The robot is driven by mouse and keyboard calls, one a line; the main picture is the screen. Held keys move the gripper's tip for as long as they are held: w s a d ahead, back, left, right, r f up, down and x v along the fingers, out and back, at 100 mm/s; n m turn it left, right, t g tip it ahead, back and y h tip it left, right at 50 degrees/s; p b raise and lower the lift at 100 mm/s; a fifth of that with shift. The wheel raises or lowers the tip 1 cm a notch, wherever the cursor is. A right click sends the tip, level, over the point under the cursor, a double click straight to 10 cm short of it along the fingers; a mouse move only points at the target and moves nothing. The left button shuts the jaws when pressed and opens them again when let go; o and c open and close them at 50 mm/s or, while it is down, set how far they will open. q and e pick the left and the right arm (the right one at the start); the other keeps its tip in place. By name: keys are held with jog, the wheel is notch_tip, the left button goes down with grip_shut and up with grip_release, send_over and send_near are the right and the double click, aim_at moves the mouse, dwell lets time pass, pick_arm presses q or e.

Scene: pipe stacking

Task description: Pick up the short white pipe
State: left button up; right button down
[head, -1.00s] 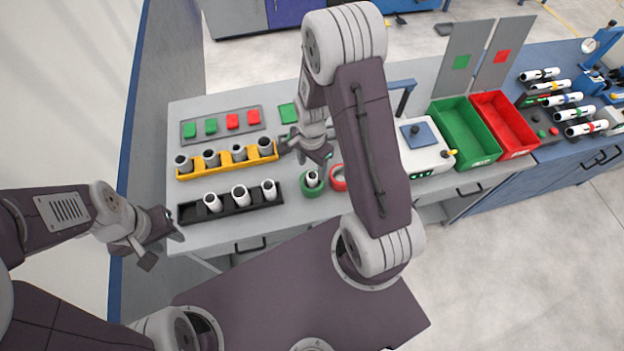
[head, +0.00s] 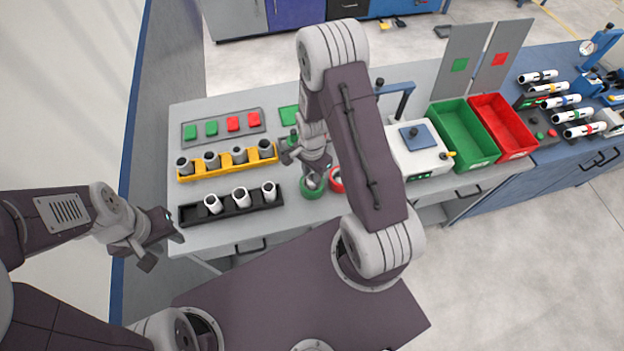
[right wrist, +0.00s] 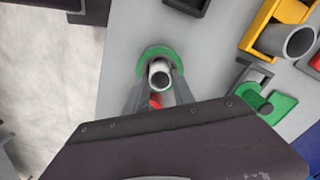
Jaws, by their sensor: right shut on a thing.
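The short white pipe (right wrist: 159,74) stands upright in a green ring holder (right wrist: 158,50) in the right wrist view. My right gripper (right wrist: 160,88) is shut on the pipe, with one finger on each side. In the head view the right gripper (head: 313,181) is down at the green ring (head: 311,193) and hides most of the pipe. My left gripper (head: 163,247) is open and empty, off the table's left front corner.
A red ring (head: 336,180) stands just right of the green one. A black rack (head: 228,213) with three white pipes and a yellow rack (head: 227,171) with grey pipes stand to the left. The white device (head: 424,160), green bin (head: 467,130) and red bin (head: 505,125) are to the right.

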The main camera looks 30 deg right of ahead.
jog(key=shift+r, duration=0.35)
notch_tip(320, 180, up, 3)
jog(key=shift+w+f+b, duration=0.1)
jog(key=shift+b, duration=0.2)
jog(key=s+d+r, duration=0.5)
jog(key=s+r, duration=0.2)
jog(key=s, duration=0.3)
jog(key=shift+s+d+r+b, duration=0.2)
jog(key=shift+s+r+b, duration=0.1)
jog(key=shift+b, duration=0.15)
